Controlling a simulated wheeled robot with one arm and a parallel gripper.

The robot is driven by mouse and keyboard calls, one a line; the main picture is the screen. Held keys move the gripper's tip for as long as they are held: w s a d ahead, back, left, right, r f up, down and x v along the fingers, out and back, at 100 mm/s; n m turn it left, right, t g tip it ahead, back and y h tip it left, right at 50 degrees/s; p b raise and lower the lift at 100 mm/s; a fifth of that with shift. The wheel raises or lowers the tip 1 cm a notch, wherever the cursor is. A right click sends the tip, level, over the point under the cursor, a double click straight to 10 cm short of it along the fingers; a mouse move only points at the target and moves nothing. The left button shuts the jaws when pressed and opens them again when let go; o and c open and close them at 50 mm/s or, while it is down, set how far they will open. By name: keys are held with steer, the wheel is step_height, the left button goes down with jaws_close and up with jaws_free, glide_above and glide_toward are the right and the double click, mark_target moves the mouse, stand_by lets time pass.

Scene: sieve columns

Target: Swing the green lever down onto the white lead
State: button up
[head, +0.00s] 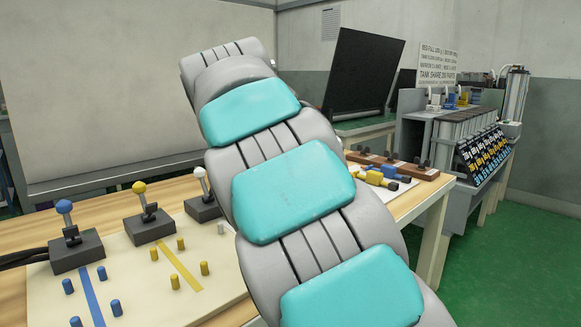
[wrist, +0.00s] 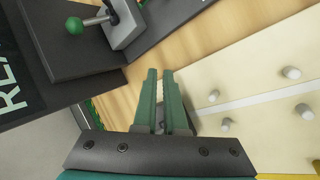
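The green lever shows in the wrist view as a green ball (wrist: 75,26) on a thin pale rod. The rod runs sideways in the picture to a grey bracket on a dark block. I cannot make out the green lever in the head view, where my arm covers the middle. A white strip (wrist: 262,103) lies on the cream board between several white pegs (wrist: 291,72); I cannot tell whether it is the white lead. My gripper (wrist: 160,72) points over the wooden bench, its green fingers slightly apart and empty. The green ball is clear of it, up and left.
Blue (head: 64,206), yellow (head: 139,187) and white (head: 199,172) ball levers stand upright on grey bases along the bench. Blue and yellow pegs and strips lie in front. Yellow and black parts (head: 380,178) lie right of my arm. A grey rack (head: 455,165) stands farther right.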

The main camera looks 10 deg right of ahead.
steer(key=w+d+r+m+y+b, duration=0.1)
steer(key=d+r+m+y, duration=0.1)
steer(key=w+d+r+m+y, duration=0.1)
steer(key=w+d+m+y, duration=0.1)
steer(key=m, duration=0.1)
steer(key=shift+r+b, duration=0.35)
steer(key=shift+b, duration=0.05)
jaws_close()
steer(key=w+d+r+m+t+y+b, duration=0.1)
steer(key=d+r+m+y, duration=0.2)
steer(key=d, duration=0.7)
steer(key=shift+w+d+r+m+y+b, duration=0.25)
steer(key=shift+r+m, duration=0.2)
steer(key=shift+m, duration=0.65)
steer(key=shift+a, duration=0.1)
steer(key=b+x, duration=0.1)
steer(key=x, duration=0.9)
steer(key=shift+w+r, duration=0.15)
steer(key=shift+f+t+b, duration=0.2)
steer(key=shift+t+b, duration=0.1)
steer(key=shift+b, duration=0.1)
